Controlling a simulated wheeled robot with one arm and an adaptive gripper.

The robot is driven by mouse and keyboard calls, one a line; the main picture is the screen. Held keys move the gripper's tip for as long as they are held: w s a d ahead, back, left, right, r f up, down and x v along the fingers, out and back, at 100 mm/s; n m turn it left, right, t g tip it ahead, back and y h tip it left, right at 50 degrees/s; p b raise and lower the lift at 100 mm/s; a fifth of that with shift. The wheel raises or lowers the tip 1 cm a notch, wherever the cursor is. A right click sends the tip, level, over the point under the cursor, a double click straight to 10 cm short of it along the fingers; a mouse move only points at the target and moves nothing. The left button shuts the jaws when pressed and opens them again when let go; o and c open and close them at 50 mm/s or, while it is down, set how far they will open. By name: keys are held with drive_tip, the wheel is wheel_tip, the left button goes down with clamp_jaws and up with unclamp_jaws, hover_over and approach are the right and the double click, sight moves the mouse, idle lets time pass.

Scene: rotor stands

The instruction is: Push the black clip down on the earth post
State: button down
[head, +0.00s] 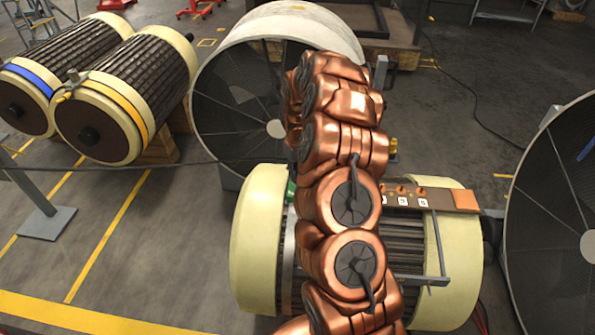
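My copper-coloured arm rises through the middle of the head view and covers much of the motor-like machine (262,235) behind it. My gripper is not visible; the arm hides that area. A brown terminal strip (438,200) lies on top of the machine, just right of the arm. It bears small copper posts (421,191) and white number labels (404,202); its left end is hidden by the arm. I cannot make out the black clip, nor tell which post is the earth post.
A large round fan housing (225,75) stands behind the arm, and another (560,190) is at the right edge. Two ribbed rotors (135,85) rest at the upper left. A thin grey bracket (440,250) stands beside the strip. The floor at lower left (150,240) is clear.

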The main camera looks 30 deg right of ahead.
drive_tip(key=c, duration=0.8)
unclamp_jaws()
